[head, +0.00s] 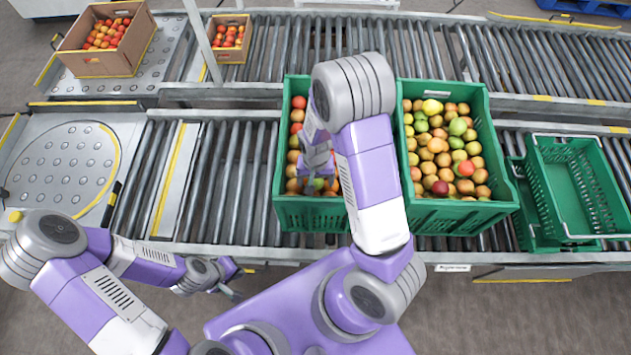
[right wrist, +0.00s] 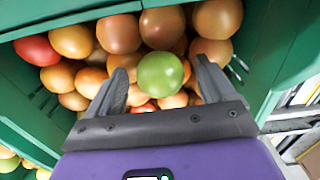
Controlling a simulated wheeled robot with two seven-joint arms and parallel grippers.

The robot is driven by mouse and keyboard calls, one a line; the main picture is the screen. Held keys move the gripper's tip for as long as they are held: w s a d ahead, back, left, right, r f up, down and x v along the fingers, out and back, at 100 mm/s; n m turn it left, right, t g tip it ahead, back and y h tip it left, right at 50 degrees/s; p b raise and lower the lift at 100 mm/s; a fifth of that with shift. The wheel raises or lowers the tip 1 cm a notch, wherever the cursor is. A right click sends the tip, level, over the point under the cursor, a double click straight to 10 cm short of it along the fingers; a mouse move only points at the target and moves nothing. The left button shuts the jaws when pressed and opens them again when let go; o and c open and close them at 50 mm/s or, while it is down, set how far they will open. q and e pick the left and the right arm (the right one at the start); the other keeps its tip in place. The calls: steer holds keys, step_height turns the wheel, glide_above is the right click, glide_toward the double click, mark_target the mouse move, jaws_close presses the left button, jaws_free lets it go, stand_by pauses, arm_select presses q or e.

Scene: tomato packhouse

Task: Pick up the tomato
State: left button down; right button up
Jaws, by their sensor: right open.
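A green crate (head: 300,214) of mostly orange and red tomatoes stands on the roller conveyor. My right gripper (head: 318,178) reaches down into it, and my right arm hides much of its contents. In the right wrist view, my right gripper (right wrist: 163,82) is open, with a round green tomato (right wrist: 160,74) showing between its fingers. I cannot tell whether the fingers touch it. Orange tomatoes (right wrist: 118,34) lie close around it. My left gripper (head: 230,293) hangs empty at the conveyor's front edge, away from the crates; its jaw opening is too small to tell.
A second green crate (head: 455,213) of mixed tomatoes stands close on the right. Empty green crates (head: 548,165) are further right. Cardboard boxes (head: 108,66) of tomatoes stand at the back left. Bare rollers (head: 225,185) lie left of the first crate. The crate wall (right wrist: 35,110) is near my right gripper.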

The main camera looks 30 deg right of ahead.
steer(key=c, duration=0.8)
steer(key=shift+r, duration=0.1)
